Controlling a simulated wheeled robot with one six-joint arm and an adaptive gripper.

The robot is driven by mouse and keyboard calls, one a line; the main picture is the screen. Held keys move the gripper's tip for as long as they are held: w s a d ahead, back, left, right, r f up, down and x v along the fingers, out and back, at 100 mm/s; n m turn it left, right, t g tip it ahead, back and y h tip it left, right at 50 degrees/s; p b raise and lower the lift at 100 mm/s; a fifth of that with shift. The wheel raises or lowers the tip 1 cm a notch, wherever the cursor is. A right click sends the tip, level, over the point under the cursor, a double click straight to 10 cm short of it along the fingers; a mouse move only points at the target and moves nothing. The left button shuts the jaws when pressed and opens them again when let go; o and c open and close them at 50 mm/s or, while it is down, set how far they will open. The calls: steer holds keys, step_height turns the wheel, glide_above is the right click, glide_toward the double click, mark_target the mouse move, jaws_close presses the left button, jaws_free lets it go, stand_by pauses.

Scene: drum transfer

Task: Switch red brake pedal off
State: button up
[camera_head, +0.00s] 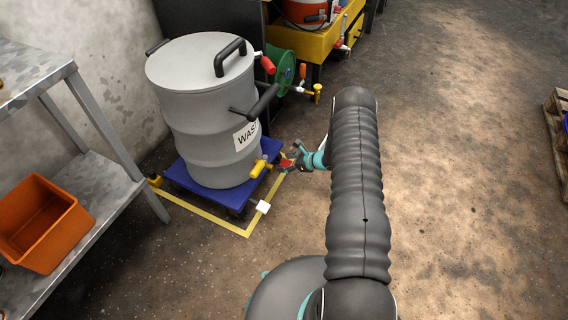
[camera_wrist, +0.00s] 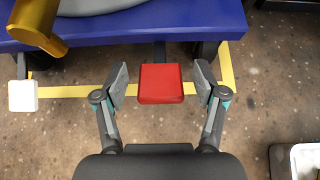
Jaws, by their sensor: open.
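The red brake pedal (camera_wrist: 161,83) sticks out from the edge of the blue dolly (camera_wrist: 130,29) in the wrist view. My gripper (camera_wrist: 161,82) is open, with one finger on each side of the pedal and a gap showing on both sides. In the head view my gripper (camera_head: 290,161) is low at the right front corner of the blue dolly (camera_head: 207,187). A little red shows between its fingers there, and the arm and gripper partly cover the spot. A white pedal (camera_wrist: 23,96) is to the left in the wrist view and also shows in the head view (camera_head: 263,207).
A grey waste drum (camera_head: 207,108) stands on the dolly, with a yellow tap (camera_wrist: 39,27) low on its side. Yellow tape (camera_head: 215,222) marks the floor. A metal shelf (camera_head: 117,183) with an orange bin (camera_head: 42,222) is left. Open floor lies right.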

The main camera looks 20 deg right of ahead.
steer(key=v, duration=1.1)
steer(key=s+a+r+n+g+y, duration=0.15)
steer(key=s+a+n+g, duration=0.35)
steer(key=s, duration=0.5)
steer(key=s+a+r+n+t+h, duration=0.1)
steer(key=s+a+r+n+h, duration=0.2)
steer(key=s+r+n, duration=0.4)
steer(key=s+a+r+n+t+h+p, duration=0.1)
steer(key=s+a+r+n+h, duration=0.2)
steer(key=r, duration=2.1)
steer(key=s+a+r+n+h+p, duration=0.1)
steer(key=s+a+r+n+h, duration=0.3)
steer(key=s+r+n, duration=0.7)
step_height(320, 180, up, 5)
steer(key=s, duration=0.3)
steer(key=shift+a+r+n+t, duration=0.25)
steer(key=shift+a+n+t, duration=0.05)
steer(key=shift+t, duration=0.1)
